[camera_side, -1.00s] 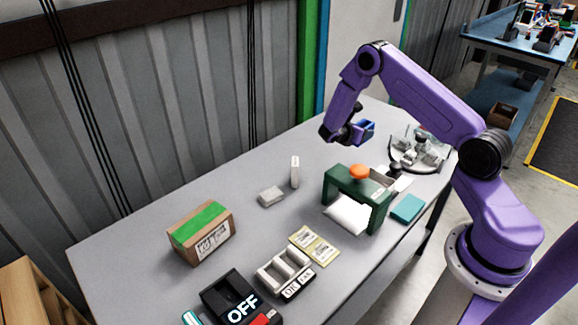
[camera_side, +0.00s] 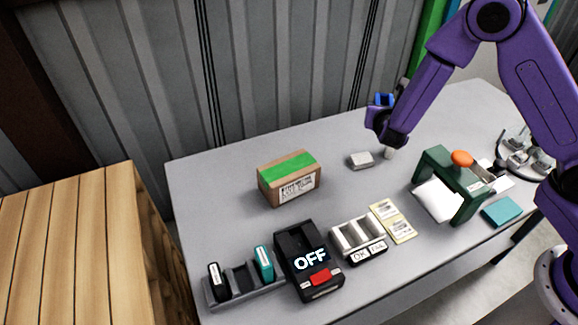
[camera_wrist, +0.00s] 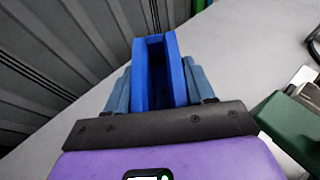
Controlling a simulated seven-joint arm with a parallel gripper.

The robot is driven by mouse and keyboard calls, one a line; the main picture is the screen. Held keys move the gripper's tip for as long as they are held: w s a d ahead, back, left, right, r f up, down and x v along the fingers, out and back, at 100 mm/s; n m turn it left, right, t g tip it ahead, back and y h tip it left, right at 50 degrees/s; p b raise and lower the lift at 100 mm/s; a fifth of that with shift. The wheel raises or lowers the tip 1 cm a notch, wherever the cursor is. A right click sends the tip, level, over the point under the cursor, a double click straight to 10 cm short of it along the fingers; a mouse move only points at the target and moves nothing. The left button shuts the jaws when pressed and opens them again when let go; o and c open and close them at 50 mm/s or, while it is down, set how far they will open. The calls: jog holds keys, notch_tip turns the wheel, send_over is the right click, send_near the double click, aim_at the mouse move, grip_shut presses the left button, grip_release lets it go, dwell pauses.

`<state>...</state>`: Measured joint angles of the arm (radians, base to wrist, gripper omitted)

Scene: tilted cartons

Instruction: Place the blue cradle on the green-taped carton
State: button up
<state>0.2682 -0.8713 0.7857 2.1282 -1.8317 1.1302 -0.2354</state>
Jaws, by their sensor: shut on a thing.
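The blue cradle (camera_wrist: 177,75) is a U-shaped channel held between the two fingers of my gripper (camera_wrist: 160,85) in the wrist view. In the side view the cradle (camera_side: 384,99) shows small at the end of my gripper (camera_side: 386,108), above the back of the table. Part of it is hidden by the gripper. The green-taped carton (camera_side: 289,184) is a brown box with a green strip on top and a printed label in front. It stands on the table, left of and apart from my gripper. Its top is bare.
A small grey box (camera_side: 361,160) lies between carton and gripper. A green stand with an orange knob (camera_side: 462,158) is to the right. The wall is close behind.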

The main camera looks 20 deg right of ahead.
jog(key=s+a+r+n+t+y, duration=0.15)
jog(key=s+a+n+y, duration=0.3)
jog(key=a, duration=0.45)
jog(key=s+a+r+n+t+y, duration=0.1)
jog(key=s+a+r+n+y, duration=0.25)
jog(key=a, duration=0.65)
jog(key=m, duration=0.1)
send_over(289, 168)
notch_tip(289, 168, down, 11)
jog(key=shift+s+d+r, duration=0.1)
jog(key=shift+f, duration=1.75)
jog(key=shift+f, duration=0.15)
jog(key=o, duration=1.1)
